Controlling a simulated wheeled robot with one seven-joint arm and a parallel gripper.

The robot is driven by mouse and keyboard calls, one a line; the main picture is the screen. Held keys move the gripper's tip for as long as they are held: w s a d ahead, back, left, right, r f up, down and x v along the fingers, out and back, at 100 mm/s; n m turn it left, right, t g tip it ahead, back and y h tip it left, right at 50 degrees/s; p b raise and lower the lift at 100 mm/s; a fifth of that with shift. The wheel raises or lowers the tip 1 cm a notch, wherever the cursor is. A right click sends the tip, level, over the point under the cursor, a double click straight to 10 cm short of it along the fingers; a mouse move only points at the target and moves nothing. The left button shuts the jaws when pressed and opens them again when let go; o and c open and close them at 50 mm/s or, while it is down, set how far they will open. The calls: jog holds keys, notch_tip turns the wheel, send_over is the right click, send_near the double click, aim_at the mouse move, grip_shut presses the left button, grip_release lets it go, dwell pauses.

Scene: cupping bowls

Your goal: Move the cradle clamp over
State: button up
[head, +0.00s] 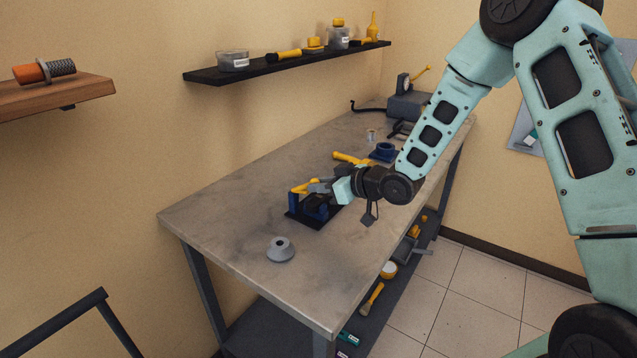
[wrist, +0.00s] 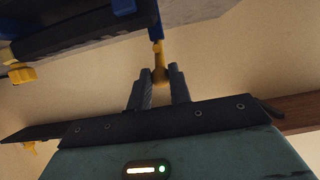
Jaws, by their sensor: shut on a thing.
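The cradle clamp stands on a dark base plate (head: 303,219) on the workbench, with blue uprights (head: 293,203) and a yellow arm (head: 302,187) across its top. My gripper (head: 318,186) is at the yellow arm from the right. In the wrist view, blue parts of the cradle (wrist: 149,18) and a long dark piece show at the top. There my gripper (wrist: 160,78) is shut on the end of the yellow arm (wrist: 158,52), which lies between the two fingertips. My gripper hides part of the clamp in the head view.
A yellow-handled tool (head: 350,158) and a blue fixture (head: 384,152) lie behind. A black wall shelf (head: 260,67) holds jars and tools. The bench's left part is clear.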

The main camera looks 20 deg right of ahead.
jog(key=shift+s+d+f, duration=0.1)
jog(key=shift+f, duration=0.15)
jog(key=shift+s+d+f+b, duration=0.15)
jog(key=shift+s+f+b, duration=0.1)
jog(key=shift+f+b, duration=0.25)
jog(key=shift+s+d+f+b, duration=0.2)
jog(key=shift+f+b, duration=0.2)
jog(key=shift+f, duration=0.2)
jog(key=shift+s+f+b, duration=0.1)
jog(key=shift+f+b, duration=0.35)
jog(key=shift+f, duration=0.05)
jog(key=o, duration=0.8)
jog(key=shift+o, duration=0.2)
jog(key=shift+r, duration=0.1)
jog(key=v, duration=1.7)
jog(key=shift+b, duration=0.4)
jog(key=shift+s, duration=0.15)
